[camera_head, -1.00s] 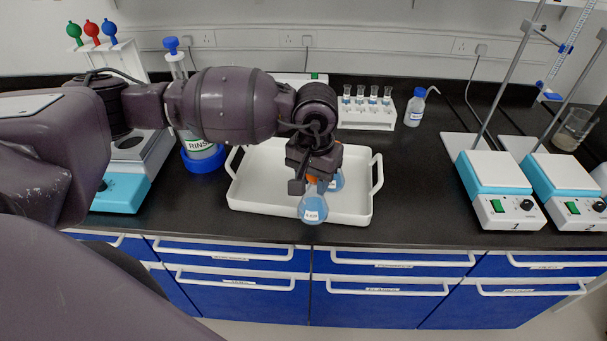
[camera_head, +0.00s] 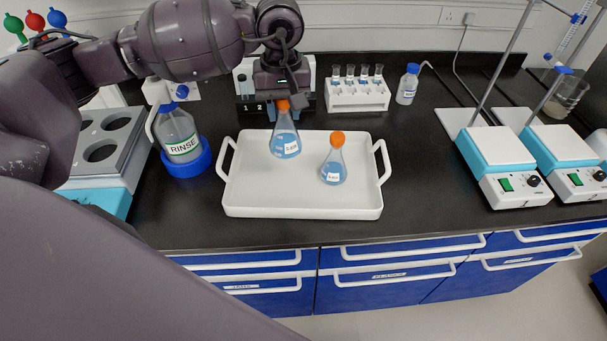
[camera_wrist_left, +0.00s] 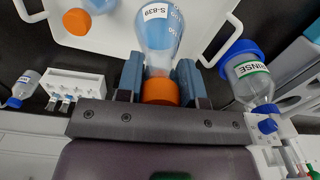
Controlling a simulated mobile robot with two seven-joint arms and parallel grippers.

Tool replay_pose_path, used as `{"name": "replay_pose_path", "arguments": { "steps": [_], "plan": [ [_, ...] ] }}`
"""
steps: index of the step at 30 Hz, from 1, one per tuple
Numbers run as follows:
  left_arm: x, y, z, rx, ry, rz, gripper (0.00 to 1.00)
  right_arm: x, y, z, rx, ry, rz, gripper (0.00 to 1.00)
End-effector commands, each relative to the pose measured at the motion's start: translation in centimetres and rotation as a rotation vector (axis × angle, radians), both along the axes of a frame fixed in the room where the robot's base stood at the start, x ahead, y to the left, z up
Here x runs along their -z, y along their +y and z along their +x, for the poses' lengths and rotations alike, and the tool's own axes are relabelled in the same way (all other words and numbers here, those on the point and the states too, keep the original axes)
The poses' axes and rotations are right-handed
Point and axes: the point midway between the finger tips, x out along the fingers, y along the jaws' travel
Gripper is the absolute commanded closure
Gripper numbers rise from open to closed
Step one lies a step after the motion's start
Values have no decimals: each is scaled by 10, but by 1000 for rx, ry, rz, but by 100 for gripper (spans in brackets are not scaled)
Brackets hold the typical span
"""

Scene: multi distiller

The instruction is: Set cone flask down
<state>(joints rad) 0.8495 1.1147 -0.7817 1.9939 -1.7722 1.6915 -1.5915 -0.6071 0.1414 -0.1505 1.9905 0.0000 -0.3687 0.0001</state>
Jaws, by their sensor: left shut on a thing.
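My left gripper (camera_head: 284,104) is shut on the orange cap of a cone flask (camera_head: 285,143) with blue liquid and a white label. The flask hangs roughly upright over the back-middle part of the white tray (camera_head: 245,205); I cannot tell whether its base touches the tray. In the left wrist view, the gripper's fingers (camera_wrist_left: 160,88) sit on both sides of the orange cap, and the flask (camera_wrist_left: 160,30) reads S-839. A second cone flask (camera_head: 334,168) with an orange cap stands in the tray, to the right and apart from the held one. My right gripper is not in view.
A rinse bottle (camera_head: 180,138) in a blue ring stands left of the tray. A white rack of vials (camera_head: 357,95) and a small blue-capped bottle (camera_head: 407,86) stand behind. Hotplate stirrers (camera_head: 500,165) are at the right. The tray's front half is bare.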

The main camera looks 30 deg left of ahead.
Motion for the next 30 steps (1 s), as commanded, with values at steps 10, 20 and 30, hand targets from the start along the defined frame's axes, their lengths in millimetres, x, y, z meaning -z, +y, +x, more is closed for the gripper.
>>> {"name": "replay_pose_path", "arguments": {
  "steps": [10,20,30],
  "plan": [
    [-66,62,1,-532,-2,-1,100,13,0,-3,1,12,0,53],
    [-57,73,-2,-637,1,-1,100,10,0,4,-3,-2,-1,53],
    [17,72,-2,-636,1,-2,100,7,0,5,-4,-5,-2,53]
  ]
}}
